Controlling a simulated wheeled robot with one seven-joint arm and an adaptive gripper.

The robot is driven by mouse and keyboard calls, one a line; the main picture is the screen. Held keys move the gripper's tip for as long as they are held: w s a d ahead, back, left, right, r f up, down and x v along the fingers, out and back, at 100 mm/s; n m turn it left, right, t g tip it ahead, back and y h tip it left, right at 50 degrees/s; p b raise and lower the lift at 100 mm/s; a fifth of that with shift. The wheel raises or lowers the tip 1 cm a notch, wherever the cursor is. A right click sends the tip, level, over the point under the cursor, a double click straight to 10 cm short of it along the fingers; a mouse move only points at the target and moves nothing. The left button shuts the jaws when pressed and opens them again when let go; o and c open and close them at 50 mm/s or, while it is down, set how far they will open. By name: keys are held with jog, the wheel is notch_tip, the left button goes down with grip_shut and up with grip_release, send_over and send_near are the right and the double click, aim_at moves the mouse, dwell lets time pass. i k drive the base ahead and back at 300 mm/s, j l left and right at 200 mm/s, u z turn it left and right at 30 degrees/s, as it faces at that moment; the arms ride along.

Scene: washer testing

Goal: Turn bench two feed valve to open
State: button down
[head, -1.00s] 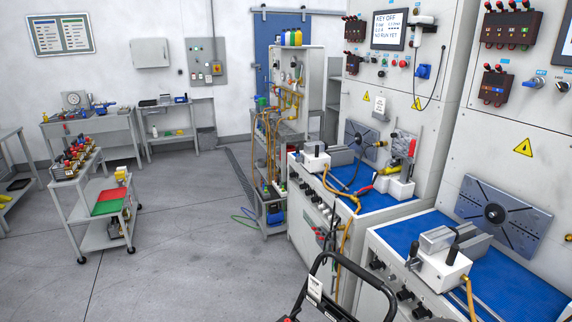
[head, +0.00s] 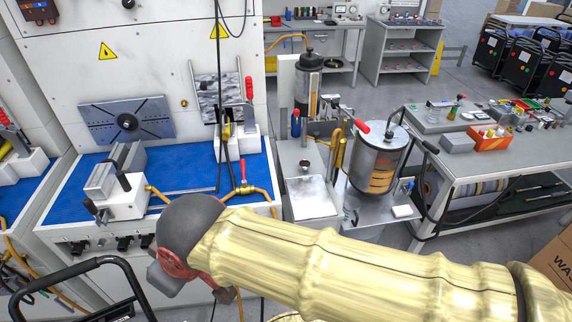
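A small valve with a red lever (head: 243,172) sits on the yellow hose at the front right of the blue-topped bench (head: 70,192). The lever stands roughly upright in the picture. No label says which bench this is. My arm, in a pale yellow sleeve, crosses the lower right and ends in a dark rounded wrist in front of the bench, below and left of the valve.
A taller red-handled clamp (head: 249,90) stands behind the valve. A white fixture block (head: 122,200) sits left on the bench. A metal canister (head: 378,160) and grey side table (head: 500,160) are at right. A black cart handle (head: 75,275) is at lower left.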

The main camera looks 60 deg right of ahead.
aim_at(244, 181)
jog(key=z, duration=1.55)
